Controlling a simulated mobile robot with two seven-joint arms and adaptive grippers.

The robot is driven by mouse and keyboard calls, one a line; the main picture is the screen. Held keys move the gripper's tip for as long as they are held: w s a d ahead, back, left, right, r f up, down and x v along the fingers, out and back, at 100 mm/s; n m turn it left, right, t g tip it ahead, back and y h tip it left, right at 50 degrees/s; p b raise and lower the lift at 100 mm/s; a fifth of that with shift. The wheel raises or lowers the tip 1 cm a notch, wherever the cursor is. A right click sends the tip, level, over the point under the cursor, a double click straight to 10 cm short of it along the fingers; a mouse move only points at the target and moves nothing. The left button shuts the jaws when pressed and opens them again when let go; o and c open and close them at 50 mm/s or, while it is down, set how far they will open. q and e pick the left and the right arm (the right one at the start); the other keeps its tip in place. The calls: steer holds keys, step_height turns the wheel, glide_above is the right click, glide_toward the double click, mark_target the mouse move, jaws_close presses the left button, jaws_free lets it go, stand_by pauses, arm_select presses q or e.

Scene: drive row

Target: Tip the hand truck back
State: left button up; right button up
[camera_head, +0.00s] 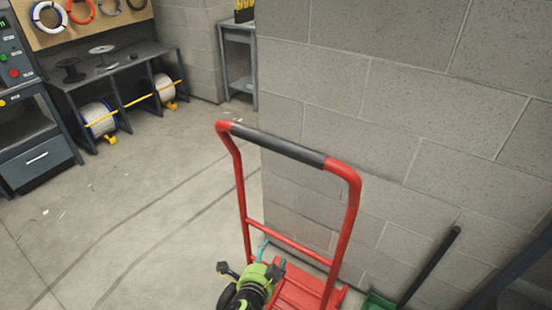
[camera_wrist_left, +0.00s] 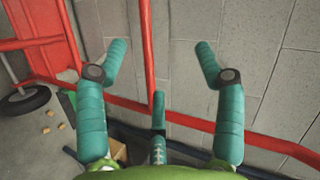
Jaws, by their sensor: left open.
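The red hand truck (camera_head: 240,182) stands before the block wall in the head view, apparently upright. Its top handle has a black grip (camera_head: 280,146). My left gripper (camera_head: 268,256) is low at the frame, below the lower red crossbar, and partly cut off by the picture's bottom edge. In the left wrist view my left gripper (camera_wrist_left: 160,55) has its teal fingers spread wide. A red upright of the hand truck (camera_wrist_left: 148,50) shows between them, and a red rail (camera_wrist_left: 185,119) crosses behind. I cannot tell whether the fingers touch the frame. My right gripper is not in view.
The block wall (camera_head: 400,100) stands close behind and right of the truck. A black pole (camera_head: 430,265) leans by a green item (camera_head: 378,301) at lower right. A bench with spools (camera_head: 120,62) and a control cabinet (camera_head: 25,110) stand at left. Floor (camera_head: 150,190) between is open.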

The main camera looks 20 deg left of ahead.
arm_select(q)
step_height(320, 180, up, 19)
steer(key=w+d+m+t+p, duration=0.1)
steer(key=w+t, duration=0.1)
steer(key=t, duration=0.2)
steer(key=t+y+p, duration=0.1)
steer(key=t+y, duration=0.1)
steer(key=t, duration=0.1)
glide_toward(275, 151)
steer(key=f+x, duration=0.1)
steer(key=x, duration=0.3)
steer(key=shift+m, duration=0.4)
steer(key=p+x, duration=0.1)
steer(key=x, duration=0.3)
steer(key=p+x, duration=0.1)
steer(key=x, duration=0.2)
steer(key=shift+s+r+p, duration=0.1)
steer(key=shift+r+p, duration=0.15)
steer(key=shift+p, duration=0.1)
steer(key=shift+w, duration=0.4)
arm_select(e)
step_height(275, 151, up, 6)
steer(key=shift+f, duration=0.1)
arm_select(q)
steer(key=shift+a, duration=0.1)
jaws_close()
